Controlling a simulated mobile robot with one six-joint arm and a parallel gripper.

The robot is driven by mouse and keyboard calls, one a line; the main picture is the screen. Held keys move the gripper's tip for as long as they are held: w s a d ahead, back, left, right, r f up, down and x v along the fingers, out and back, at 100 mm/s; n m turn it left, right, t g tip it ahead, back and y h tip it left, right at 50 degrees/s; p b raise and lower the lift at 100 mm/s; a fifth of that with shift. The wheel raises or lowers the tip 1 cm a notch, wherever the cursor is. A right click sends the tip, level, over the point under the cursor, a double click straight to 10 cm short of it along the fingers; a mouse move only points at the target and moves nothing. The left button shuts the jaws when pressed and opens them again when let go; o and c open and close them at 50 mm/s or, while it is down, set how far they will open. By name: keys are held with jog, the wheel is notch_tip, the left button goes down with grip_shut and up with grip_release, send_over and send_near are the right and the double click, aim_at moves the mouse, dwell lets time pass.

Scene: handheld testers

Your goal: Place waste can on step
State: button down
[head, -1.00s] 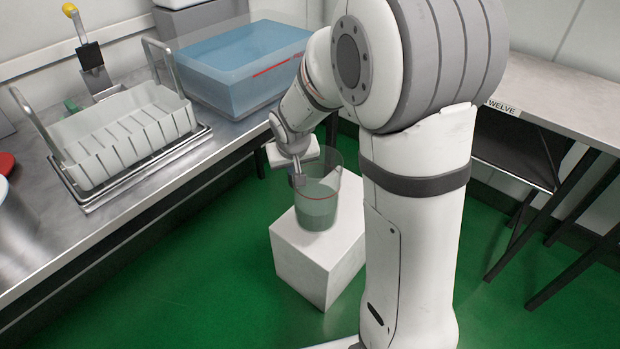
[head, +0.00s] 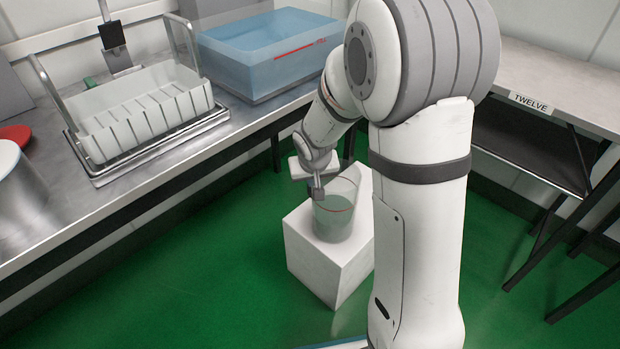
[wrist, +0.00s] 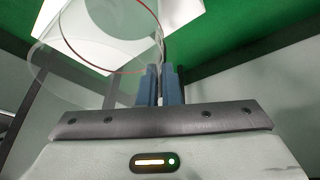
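The waste can (head: 334,222) is a clear open cup with a red line and a grey-green tint. In the head view it is over the top of the white block-shaped step (head: 318,268), upright or nearly so. Its base looks on or very close to the step's top; I cannot tell whether it touches. The step (wrist: 85,30) shows behind the clear can.
A steel bench (head: 120,190) runs along the left, with a white slotted rack (head: 140,118) and a blue clear-walled tub (head: 262,62). A table marked TWELVE (head: 570,92) stands at the right. The green floor (head: 200,290) around the step is clear.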

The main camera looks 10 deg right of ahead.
jog(key=c, duration=1.6)
grip_release()
jog(key=shift+r, duration=0.3)
jog(key=d+p+v, duration=0.1)
jog(key=p+v, duration=0.4)
jog(key=v, duration=0.6)
jog(key=s+d+r+g, duration=0.1)
jog(key=s, duration=0.5)
jog(key=s+d+r+g, duration=0.1)
jog(key=s+r, duration=0.1)
jog(key=s, duration=0.5)
jog(key=s+d+r+g, duration=0.1)
jog(key=s+r, duration=0.1)
jog(key=s, duration=0.4)
jog(key=shift+s+y, duration=0.35)
jog(key=shift+y, duration=0.05)
jog(key=shift+r, duration=0.1)
